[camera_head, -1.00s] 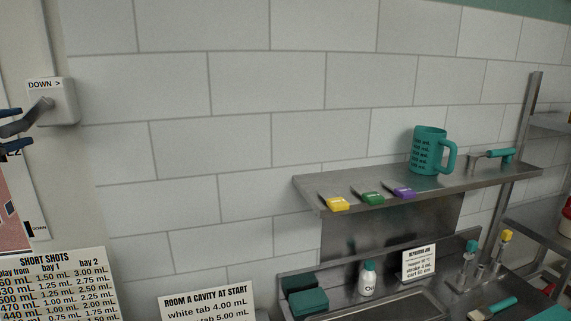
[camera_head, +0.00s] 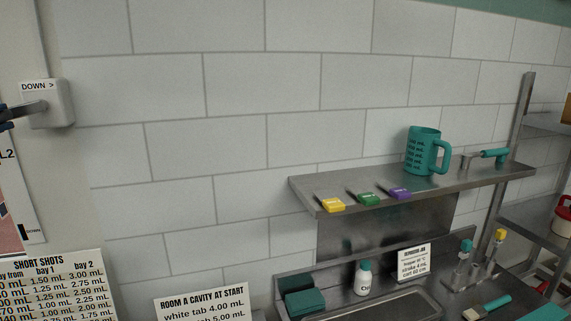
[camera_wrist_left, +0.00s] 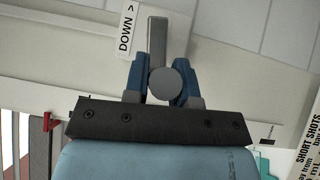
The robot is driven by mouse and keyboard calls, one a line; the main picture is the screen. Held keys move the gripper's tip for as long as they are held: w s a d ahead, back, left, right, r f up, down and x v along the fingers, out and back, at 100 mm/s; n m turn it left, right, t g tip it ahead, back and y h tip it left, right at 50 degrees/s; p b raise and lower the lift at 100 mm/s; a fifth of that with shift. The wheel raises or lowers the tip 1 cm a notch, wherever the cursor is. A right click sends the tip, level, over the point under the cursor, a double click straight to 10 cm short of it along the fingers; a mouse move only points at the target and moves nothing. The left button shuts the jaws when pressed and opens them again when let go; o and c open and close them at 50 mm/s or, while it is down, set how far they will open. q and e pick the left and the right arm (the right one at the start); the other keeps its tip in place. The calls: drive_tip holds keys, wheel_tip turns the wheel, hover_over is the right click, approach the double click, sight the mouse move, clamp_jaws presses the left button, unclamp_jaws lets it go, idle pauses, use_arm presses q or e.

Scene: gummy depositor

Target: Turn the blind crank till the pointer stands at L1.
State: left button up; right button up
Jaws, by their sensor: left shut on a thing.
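The crank's white housing (camera_head: 54,103), labelled "DOWN >", is on the wall at the far left of the head view. Its grey crank arm (camera_head: 30,108) points left, dipping slightly. My left gripper (camera_head: 4,115) is at the picture's left edge, partly cut off. In the left wrist view my left gripper (camera_wrist_left: 165,62) has its blue fingers shut on the crank's round knob (camera_wrist_left: 168,85), with the grey crank arm (camera_wrist_left: 157,38) beyond. A red marker (camera_wrist_left: 48,122), perhaps the pointer, shows at lower left. An "L2" mark (camera_head: 8,155) is visible; I see no L1. My right gripper is not in view.
A chart panel (camera_head: 18,205) hangs below the crank, with a "SHORT SHOTS" sign (camera_head: 50,285) under it. A steel shelf (camera_head: 450,185) with a teal mug (camera_head: 421,150) and coloured tabs is at the right. The tiled wall between is clear.

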use_arm(q)
drive_tip(key=shift+r, duration=0.1)
wheel_tip(320, 180, up, 3)
drive_tip(key=p, duration=0.2)
drive_tip(key=shift+d+p, duration=0.1)
drive_tip(key=shift+p, duration=0.25)
drive_tip(key=shift+d, duration=0.1)
drive_tip(key=shift+f, duration=0.2)
drive_tip(key=shift+d, duration=0.1)
drive_tip(key=shift+w+d+r+p, duration=0.15)
drive_tip(key=shift+d+r+p, duration=0.3)
drive_tip(key=shift+r+p, duration=0.05)
drive_tip(key=shift+w+d+r+p, duration=0.15)
drive_tip(key=shift+d+r+p, duration=0.3)
drive_tip(key=shift+r+p, duration=0.05)
